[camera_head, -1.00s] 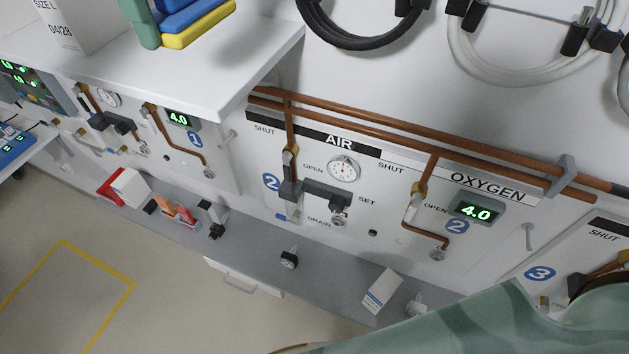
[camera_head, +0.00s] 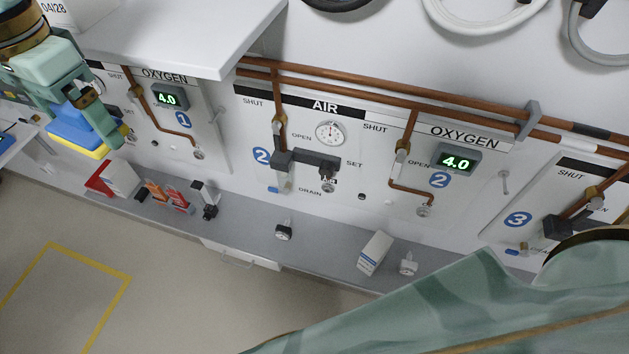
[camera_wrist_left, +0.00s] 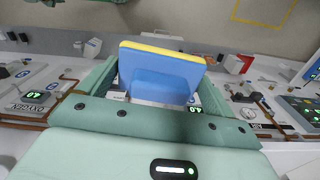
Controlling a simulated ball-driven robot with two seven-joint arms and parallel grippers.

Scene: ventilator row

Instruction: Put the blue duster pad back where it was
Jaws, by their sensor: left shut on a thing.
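The blue duster pad (camera_head: 76,130) is a blue block with a yellow layer along one side. It is at the left of the head view, in front of the left panels. My left gripper (camera_head: 92,112) is shut on it, and the fingers hide part of it. In the left wrist view the pad (camera_wrist_left: 160,78) sits between the two green fingers, with its yellow edge at the top. My right gripper is not in the head view.
A white shelf (camera_head: 190,40) juts out at upper left. A grey ledge (camera_head: 325,248) below the panels carries a red-and-white box (camera_head: 118,180), small parts and a white carton (camera_head: 375,253). Copper pipes (camera_head: 400,100) cross the wall. The floor at lower left is clear.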

